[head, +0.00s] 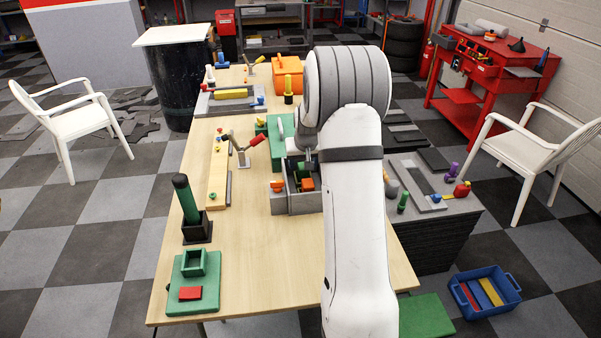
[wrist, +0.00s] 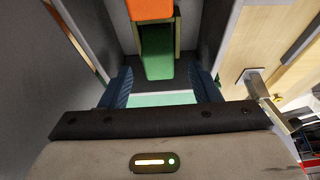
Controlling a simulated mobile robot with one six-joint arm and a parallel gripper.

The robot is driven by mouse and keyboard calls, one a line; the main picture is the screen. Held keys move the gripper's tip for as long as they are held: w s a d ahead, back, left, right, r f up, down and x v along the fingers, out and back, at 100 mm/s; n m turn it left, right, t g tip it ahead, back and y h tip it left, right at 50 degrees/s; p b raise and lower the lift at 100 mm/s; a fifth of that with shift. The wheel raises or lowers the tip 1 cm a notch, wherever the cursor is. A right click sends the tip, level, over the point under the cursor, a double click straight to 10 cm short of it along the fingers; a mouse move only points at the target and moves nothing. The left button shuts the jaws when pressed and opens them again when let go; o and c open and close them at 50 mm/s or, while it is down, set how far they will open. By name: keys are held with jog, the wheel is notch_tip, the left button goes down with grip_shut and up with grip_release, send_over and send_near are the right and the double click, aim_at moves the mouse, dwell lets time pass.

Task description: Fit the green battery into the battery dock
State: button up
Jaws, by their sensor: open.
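A green block (wrist: 158,62), which looks like the green battery, is inside a grey open-topped box (head: 297,205) on the table. In the head view only a bit of green (head: 303,164) shows in the box, partly hidden by my arm. My gripper (wrist: 163,80) is open at the box, its two blue fingers apart with the green block ahead between them. I cannot tell whether they touch it. A green plate with a hollow square green socket (head: 194,263), probably the battery dock, is at the table's near left corner. The socket looks empty.
An orange block (head: 307,184) lies in the box beside the green one. A red block (head: 190,293) lies on the green plate. A tall dark green cylinder (head: 185,198) stands in a black holder (head: 197,229) behind it. The table's near middle (head: 260,265) is clear.

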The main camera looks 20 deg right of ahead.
jog(key=shift+p+x, duration=0.35)
jog(key=shift+x, duration=1.4)
jog(key=shift+s, duration=0.1)
jog(key=shift+c, duration=0.5)
jog(key=c, duration=1.1)
